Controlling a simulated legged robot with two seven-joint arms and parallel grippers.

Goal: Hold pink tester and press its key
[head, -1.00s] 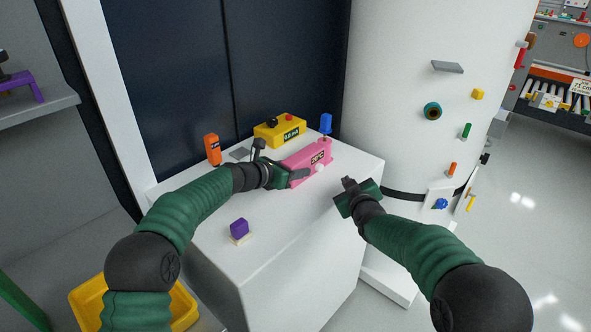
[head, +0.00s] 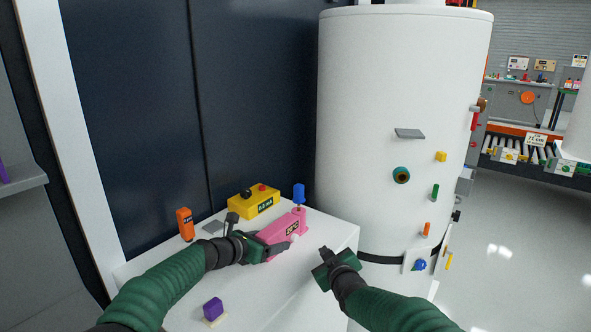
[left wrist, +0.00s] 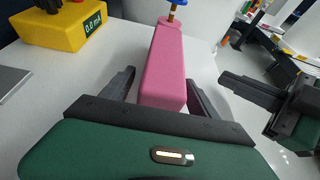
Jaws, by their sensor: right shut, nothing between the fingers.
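The pink tester (head: 276,231) lies on the white bench top, with a small dark display and a pale round button on its side facing me. A blue knob (head: 299,192) stands on a stem at its far end. My left gripper (head: 272,250) is at its near end. In the left wrist view, the open fingers (left wrist: 163,88) stand on either side of the pink body (left wrist: 165,65), with a gap at the left finger. My right gripper (head: 324,254) is shut and empty, to the right of the tester and apart from it. It also shows in the left wrist view (left wrist: 240,85).
A yellow meter box (head: 240,205) stands behind the tester. An orange device (head: 185,224) and a purple block (head: 213,309) are further left on the bench (head: 255,290). A large white tank (head: 365,120) with coloured fittings rises at the right.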

